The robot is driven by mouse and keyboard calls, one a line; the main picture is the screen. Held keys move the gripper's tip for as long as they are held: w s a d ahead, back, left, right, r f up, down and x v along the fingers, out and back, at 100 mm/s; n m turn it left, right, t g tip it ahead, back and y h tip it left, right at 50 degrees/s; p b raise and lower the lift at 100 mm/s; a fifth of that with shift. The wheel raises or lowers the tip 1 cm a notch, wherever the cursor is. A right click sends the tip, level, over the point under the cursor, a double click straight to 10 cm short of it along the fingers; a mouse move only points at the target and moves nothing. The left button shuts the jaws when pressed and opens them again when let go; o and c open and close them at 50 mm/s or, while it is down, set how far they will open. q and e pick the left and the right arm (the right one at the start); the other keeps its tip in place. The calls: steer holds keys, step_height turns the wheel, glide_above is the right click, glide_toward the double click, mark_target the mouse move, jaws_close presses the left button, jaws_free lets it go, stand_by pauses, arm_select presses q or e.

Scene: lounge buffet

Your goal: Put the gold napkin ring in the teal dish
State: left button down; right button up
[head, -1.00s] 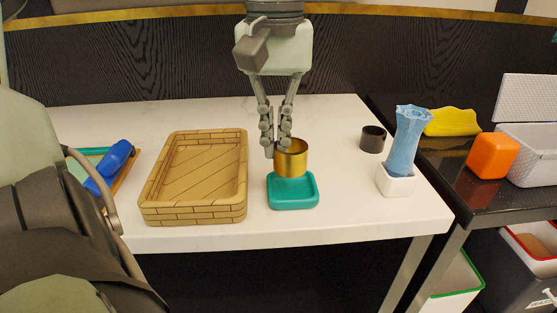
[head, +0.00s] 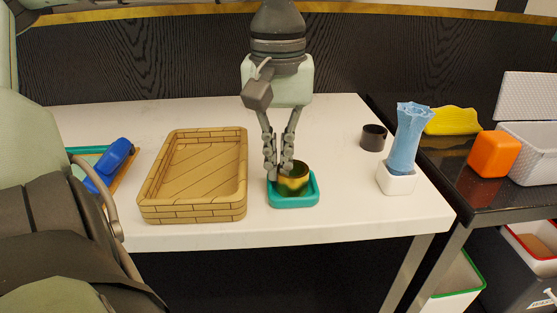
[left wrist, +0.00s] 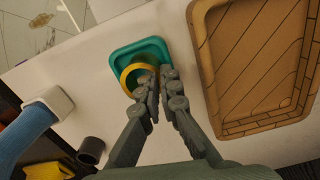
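The gold napkin ring (head: 295,180) is upright inside the teal dish (head: 293,202), within its low rim. Whether it bears on the dish floor is hard to tell. My left gripper (head: 279,172) points down over the dish, its fingertips closed on the ring's wall at the left. The left wrist view shows the ring (left wrist: 129,73) over the teal dish (left wrist: 119,58), with the fingertips (left wrist: 158,84) at its edge and partly covering it. My right gripper is not in view.
A wooden tray (head: 146,208) stands left of the dish. To the right are a dark cup (head: 373,138) and a blue vase (head: 407,140) in a white pot (head: 396,180). A blue object (head: 112,163) lies at the far left. White tabletop (head: 340,215) is clear around the dish.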

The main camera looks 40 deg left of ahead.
arm_select(q)
steer(key=c, duration=1.7)
jaws_free()
steer(key=shift+r, duration=0.15)
step_height(320, 180, up, 12)
steer(key=shift+p, duration=0.9)
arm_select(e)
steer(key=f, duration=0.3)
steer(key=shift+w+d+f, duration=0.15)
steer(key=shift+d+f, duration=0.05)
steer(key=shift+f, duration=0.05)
